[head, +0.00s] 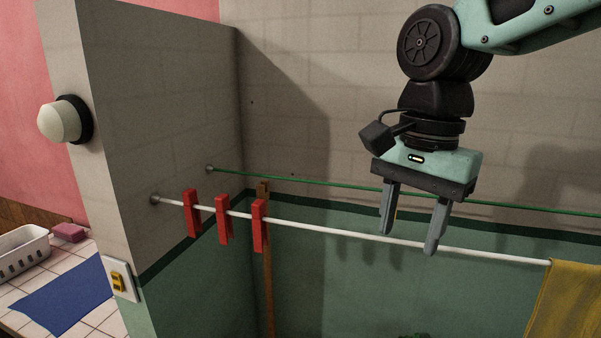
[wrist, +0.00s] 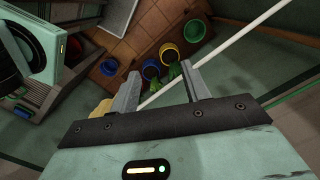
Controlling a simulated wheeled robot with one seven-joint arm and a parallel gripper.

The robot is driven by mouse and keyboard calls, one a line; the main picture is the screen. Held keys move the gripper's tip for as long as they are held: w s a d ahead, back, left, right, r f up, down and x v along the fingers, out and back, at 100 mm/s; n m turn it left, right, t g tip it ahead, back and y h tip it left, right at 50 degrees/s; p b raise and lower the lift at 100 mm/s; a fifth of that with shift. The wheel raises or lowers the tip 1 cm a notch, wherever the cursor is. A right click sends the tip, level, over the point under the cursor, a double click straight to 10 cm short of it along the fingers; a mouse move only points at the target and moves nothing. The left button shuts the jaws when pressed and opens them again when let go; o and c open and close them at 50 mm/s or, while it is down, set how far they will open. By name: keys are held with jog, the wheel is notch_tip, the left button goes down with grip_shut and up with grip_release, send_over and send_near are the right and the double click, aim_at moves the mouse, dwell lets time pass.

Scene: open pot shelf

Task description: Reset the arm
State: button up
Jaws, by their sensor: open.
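My gripper (head: 410,226) hangs from my arm at the right of the head view, its fingers pointing down. The two grey fingers are apart with nothing between them. In the head view the fingertips overlap the white rod (head: 345,233); whether they touch it I cannot tell. In the wrist view my gripper (wrist: 160,90) is also open, and the white rod (wrist: 225,50) runs diagonally past and beyond the fingers.
Red clothespins (head: 223,220) sit on the rod's left part. A yellow cloth (head: 565,300) hangs at its right. A green line (head: 320,183) runs behind. A partition wall (head: 170,120) stands left.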

jog(key=s+f+n+b, duration=0.2)
jog(key=s+f+n, duration=1.2)
jog(key=f+n, duration=0.2)
jog(key=shift+d+f+n, duration=0.2)
jog(key=shift+f+n, duration=0.1)
jog(key=shift+n, duration=0.3)
